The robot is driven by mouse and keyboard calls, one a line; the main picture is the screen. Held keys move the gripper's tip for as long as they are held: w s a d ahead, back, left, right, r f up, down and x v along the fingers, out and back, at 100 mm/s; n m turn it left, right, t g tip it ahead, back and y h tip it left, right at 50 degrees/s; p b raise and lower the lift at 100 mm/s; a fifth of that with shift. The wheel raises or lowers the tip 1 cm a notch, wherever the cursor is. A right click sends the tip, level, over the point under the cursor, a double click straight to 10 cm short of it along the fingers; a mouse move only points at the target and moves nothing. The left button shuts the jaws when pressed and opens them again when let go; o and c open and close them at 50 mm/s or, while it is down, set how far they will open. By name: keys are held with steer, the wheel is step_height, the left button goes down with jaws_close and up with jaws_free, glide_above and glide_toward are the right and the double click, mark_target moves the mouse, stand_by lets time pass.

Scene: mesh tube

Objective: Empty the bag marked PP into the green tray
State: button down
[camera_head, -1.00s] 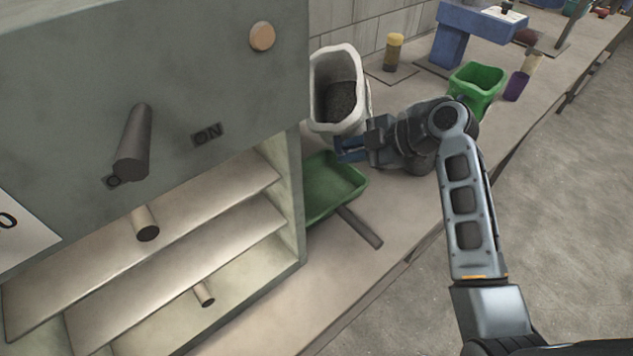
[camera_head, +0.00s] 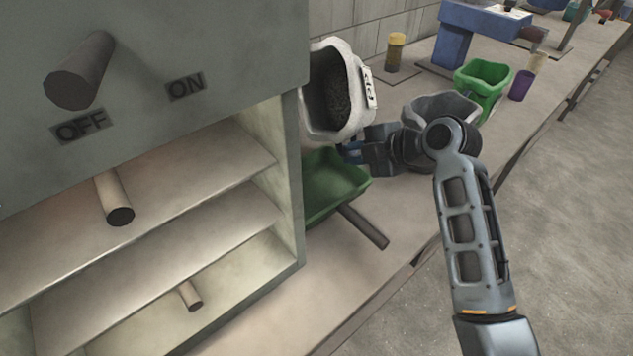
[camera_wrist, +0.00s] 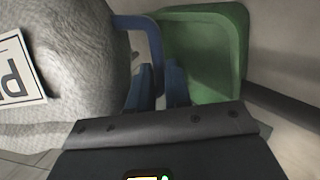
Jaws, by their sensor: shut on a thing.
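The whitish bag marked PP (camera_head: 352,62) hangs tilted at the machine's side, its open mouth showing dark grains inside. Its PP label is at its right rim in the head view. The wrist view shows its grey side (camera_wrist: 75,60) and part of the label at left. My gripper (camera_head: 352,151) is at the bag's lower right side. Its fingers (camera_wrist: 160,88) are shut on what looks like a blue handle of the bag. The green tray (camera_head: 335,182) lies below the bag; it also fills the upper right of the wrist view (camera_wrist: 215,60). I see no grains in the tray's visible part.
A grey machine (camera_head: 225,45) with ON and OFF marks and sloping shelves stands close at left. A dark bar (camera_head: 364,227) sticks out from the tray. A grey bin (camera_head: 432,104) and a green bin (camera_head: 483,82) stand behind my arm. The bench front is clear.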

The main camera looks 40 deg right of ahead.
steer(key=shift+w+d+f+n+t+h+b, duration=0.1)
steer(key=shift+d+f+n+t+h+b, duration=0.2)
steer(key=shift+b, duration=0.5)
steer(key=shift+d+f+n+t+h+b, duration=0.1)
steer(key=shift+f+n+h+b, duration=0.25)
steer(key=shift+b, duration=0.45)
steer(key=shift+a+f+n+h+b, duration=0.3)
steer(key=shift+h+b, duration=0.15)
steer(key=shift+b, duration=0.8)
steer(key=shift+d+r+n+t+h+b, duration=0.2)
steer(key=shift+r+n+t+h+b, duration=0.2)
steer(key=shift+t+h+b, duration=0.4)
steer(key=shift+f+n+b, duration=0.25)
steer(key=shift+b, duration=0.45)
steer(key=shift+d+f+b, duration=0.1)
steer(key=shift+f+b, duration=0.05)
steer(key=shift+b, duration=0.35)
steer(key=shift+r, duration=0.2)
steer(key=shift+f, duration=0.15)
